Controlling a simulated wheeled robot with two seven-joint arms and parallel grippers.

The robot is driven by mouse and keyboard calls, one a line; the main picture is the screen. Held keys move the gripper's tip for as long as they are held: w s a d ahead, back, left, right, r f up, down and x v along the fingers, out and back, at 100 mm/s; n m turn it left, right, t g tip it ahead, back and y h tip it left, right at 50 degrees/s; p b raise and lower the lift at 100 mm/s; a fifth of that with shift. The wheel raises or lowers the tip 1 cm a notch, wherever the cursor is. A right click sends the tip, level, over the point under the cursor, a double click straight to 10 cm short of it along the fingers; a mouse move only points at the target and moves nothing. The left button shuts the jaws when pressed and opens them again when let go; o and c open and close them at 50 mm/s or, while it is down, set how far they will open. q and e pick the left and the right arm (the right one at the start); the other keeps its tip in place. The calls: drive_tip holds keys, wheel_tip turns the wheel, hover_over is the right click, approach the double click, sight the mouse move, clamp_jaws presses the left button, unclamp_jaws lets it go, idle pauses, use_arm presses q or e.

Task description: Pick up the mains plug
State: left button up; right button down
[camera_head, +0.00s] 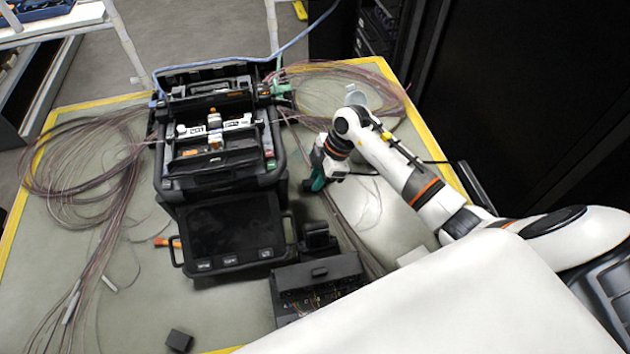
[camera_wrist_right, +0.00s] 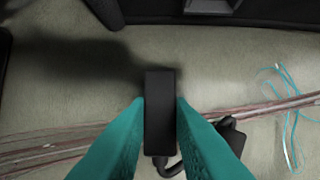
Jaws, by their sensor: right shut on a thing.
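The mains plug is a black block with a cable leaving its lower end. It fills the middle of the right wrist view (camera_wrist_right: 160,110). My right gripper (camera_wrist_right: 160,104) has its teal fingers on both sides of it and is shut on it. In the head view my right gripper (camera_head: 315,185) is just right of the splicer, low near the mat; the plug there is small and mostly hidden by the fingers. Whether the plug touches the mat cannot be told. My left gripper is not in view.
The black fusion splicer (camera_head: 215,165) stands open on the mat (camera_head: 110,290), left of the gripper. Coiled fibre bundles (camera_head: 85,170) lie at both sides. A black open box (camera_head: 315,280) and a small black block (camera_head: 179,340) are at the front. A dark rack (camera_head: 500,90) stands at right.

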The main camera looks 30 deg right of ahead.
drive_tip(key=shift+r, duration=0.1)
wheel_tip(320, 180, up, 8)
drive_tip(key=shift+r, duration=0.25)
drive_tip(key=w+f, duration=0.2)
drive_tip(key=f, duration=0.1)
drive_tip(key=w+f+b, duration=0.1)
drive_tip(key=f, duration=0.1)
drive_tip(key=shift+w+a+f, duration=0.25)
drive_tip(key=shift+w+a, duration=0.15)
drive_tip(key=shift+w+a+r+p, duration=0.15)
drive_tip(key=shift+a+p, duration=0.2)
drive_tip(key=shift+a, duration=0.55)
drive_tip(key=shift+w+p, duration=0.1)
drive_tip(key=shift+p, duration=0.7)
idle(0.7)
